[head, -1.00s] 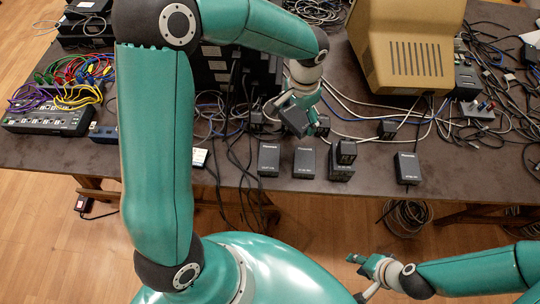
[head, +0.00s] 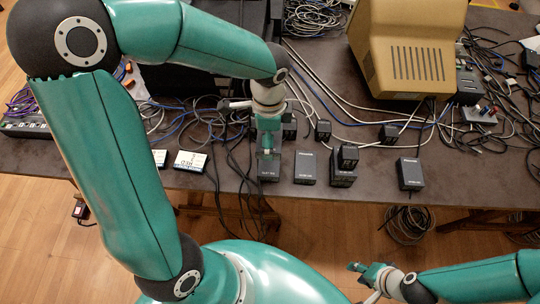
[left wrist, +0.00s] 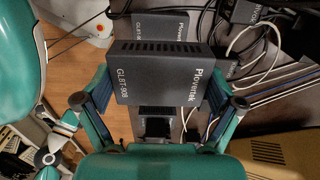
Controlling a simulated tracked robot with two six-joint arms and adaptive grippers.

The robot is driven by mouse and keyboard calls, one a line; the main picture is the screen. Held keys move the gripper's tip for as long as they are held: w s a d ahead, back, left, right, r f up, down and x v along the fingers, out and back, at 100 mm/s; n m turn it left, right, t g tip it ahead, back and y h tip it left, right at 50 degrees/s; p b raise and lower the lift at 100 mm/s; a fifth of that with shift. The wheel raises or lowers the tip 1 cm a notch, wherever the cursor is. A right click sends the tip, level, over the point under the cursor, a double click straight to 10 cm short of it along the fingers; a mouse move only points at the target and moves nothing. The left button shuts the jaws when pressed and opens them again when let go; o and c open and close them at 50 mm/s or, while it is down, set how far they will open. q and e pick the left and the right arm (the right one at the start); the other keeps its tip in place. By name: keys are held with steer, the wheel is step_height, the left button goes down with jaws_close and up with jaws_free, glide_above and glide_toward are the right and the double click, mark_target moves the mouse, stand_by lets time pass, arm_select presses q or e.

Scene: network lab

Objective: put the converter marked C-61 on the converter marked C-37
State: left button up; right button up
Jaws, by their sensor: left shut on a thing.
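In the left wrist view, my left gripper (left wrist: 158,100) is shut on a dark box-shaped converter (left wrist: 152,78) printed "Plovertek GLBT-908". In the head view my left gripper (head: 266,150) is over the leftmost converter (head: 268,170) of the front row, and the hand hides much there. Another converter (left wrist: 158,27) lies behind the held one in the wrist view. The front row also has a single converter (head: 305,168), a stack (head: 343,167) and a converter (head: 410,174). I cannot read C-61 or C-37 on any. My right gripper (head: 364,282) is open and empty, off the table's front.
A beige monitor (head: 412,58) stands at the back right. Loose cables (head: 310,85) run behind the row, and some hang over the front edge. Two small white-labelled items (head: 190,161) lie left of the row. The brown tabletop (head: 465,175) is bare at the front right.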

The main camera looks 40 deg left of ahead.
mark_target(269, 162)
arm_select(q)
step_height(269, 162, down, 9)
steer(key=shift+f+b, duration=0.2)
steer(key=shift+b, duration=0.25)
steer(key=shift+r, duration=0.1)
steer(key=o, duration=0.9)
steer(key=shift+f, duration=0.2)
steer(key=shift+o, duration=0.6)
steer(key=shift+r, duration=0.1)
steer(key=shift+r, duration=0.1)
steer(key=shift+r, duration=0.2)
step_height(269, 162, up, 12)
steer(key=shift+f+p, duration=0.2)
steer(key=shift+p, duration=0.4)
